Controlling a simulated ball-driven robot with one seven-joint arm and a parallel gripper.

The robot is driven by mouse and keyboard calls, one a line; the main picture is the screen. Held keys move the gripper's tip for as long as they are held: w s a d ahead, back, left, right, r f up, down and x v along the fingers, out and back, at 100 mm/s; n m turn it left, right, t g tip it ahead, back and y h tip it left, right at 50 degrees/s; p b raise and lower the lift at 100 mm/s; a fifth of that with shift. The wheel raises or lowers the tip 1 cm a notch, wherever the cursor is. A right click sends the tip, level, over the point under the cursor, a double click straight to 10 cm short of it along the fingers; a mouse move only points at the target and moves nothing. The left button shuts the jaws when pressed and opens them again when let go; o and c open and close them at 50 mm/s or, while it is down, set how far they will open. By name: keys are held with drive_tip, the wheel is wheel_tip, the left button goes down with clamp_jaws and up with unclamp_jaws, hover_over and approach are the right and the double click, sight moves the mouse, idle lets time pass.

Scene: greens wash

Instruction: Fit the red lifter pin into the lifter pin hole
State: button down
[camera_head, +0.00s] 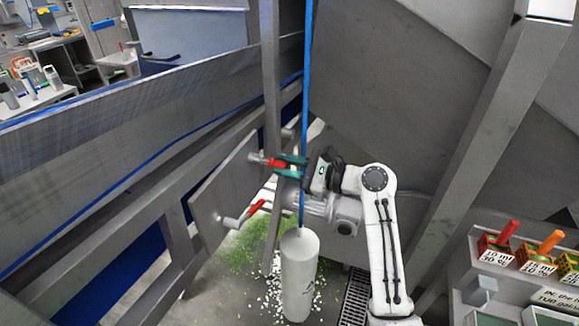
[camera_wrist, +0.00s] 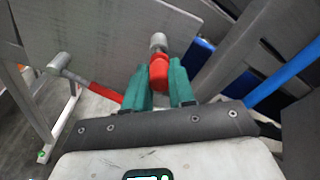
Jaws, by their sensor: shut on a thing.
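The red lifter pin (camera_head: 277,163) is held between the teal fingers of my gripper (camera_head: 286,166), with its grey metal end pointing left toward an upright grey plate (camera_head: 222,195). In the wrist view the pin's red part (camera_wrist: 159,74) sits between the two fingers (camera_wrist: 159,84), and its metal end (camera_wrist: 158,42) points away from me, in front of the plate (camera_wrist: 105,30). I cannot tell whether the tip touches the plate. The lifter pin hole is not clearly visible in either view; the pin may hide it.
A crank with a red grip (camera_head: 256,207) sticks out low on the plate, close below my gripper. A blue hose (camera_head: 306,80) and a grey post (camera_head: 270,70) stand near it. A white cylinder (camera_head: 299,270) stands below. Bins with red and orange handles (camera_head: 508,230) are at right.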

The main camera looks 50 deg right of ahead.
drive_tip(key=shift+x, duration=0.95)
drive_tip(key=c, duration=0.9)
unclamp_jaws()
drive_tip(key=shift+r, duration=0.1)
drive_tip(key=shift+o, duration=0.2)
drive_tip(key=shift+s, duration=0.1)
drive_tip(key=shift+s+d, duration=0.1)
drive_tip(key=shift+s, duration=0.15)
drive_tip(key=f+b+v, duration=0.1)
drive_tip(key=b+v, duration=0.1)
drive_tip(key=v, duration=0.8)
drive_tip(key=shift+r, duration=0.5)
